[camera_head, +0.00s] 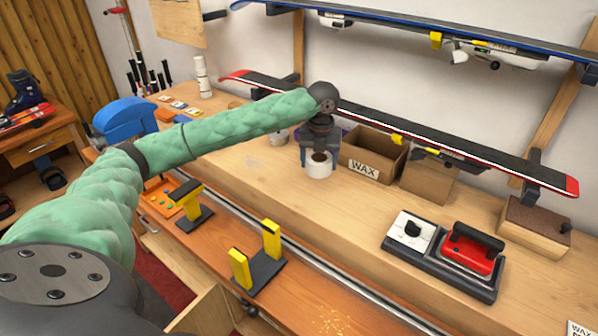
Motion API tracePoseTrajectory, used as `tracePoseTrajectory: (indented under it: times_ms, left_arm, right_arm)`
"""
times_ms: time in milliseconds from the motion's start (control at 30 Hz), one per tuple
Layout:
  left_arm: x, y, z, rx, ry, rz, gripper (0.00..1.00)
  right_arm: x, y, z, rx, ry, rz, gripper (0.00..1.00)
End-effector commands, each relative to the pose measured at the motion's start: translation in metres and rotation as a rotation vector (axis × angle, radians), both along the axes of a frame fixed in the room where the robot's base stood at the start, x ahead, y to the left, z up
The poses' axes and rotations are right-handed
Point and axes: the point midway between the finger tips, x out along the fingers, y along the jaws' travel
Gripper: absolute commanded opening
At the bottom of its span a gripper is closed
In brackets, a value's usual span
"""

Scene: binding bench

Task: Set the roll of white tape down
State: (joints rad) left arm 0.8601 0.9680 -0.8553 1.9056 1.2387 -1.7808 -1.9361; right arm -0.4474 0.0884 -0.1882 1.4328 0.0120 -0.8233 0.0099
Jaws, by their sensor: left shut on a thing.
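The roll of white tape (318,170) is a short white cylinder with a dark centre, in the middle of the head view. It is upright, just over or on the wooden bench (300,205); I cannot tell whether it touches. My left gripper (319,156) points down from above and is shut on the roll. Its fingers are small and partly hidden in the picture. My right gripper is not in view.
A cardboard box marked WAX (368,157) stands right of the roll. Yellow-topped supports (255,262) stand along the front rail. Skis (450,150) hang above the bench.

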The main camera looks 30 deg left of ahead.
Motion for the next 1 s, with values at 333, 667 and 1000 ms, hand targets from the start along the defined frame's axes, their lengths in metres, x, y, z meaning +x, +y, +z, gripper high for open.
tracePoseTrajectory:
  times_ms: [333,667,1000]
  left_arm:
    - [0.005,0.066,-0.035,0.002,0.003,0.004,0.46]
    - [0.008,0.088,-0.057,0.000,0.000,0.000,0.46]
    - [0.007,0.088,-0.088,0.000,0.000,0.001,0.46]
  right_arm:
    - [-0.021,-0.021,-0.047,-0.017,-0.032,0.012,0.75]
    - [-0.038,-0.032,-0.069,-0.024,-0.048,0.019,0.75]
    - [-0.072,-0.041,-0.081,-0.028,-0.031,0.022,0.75]
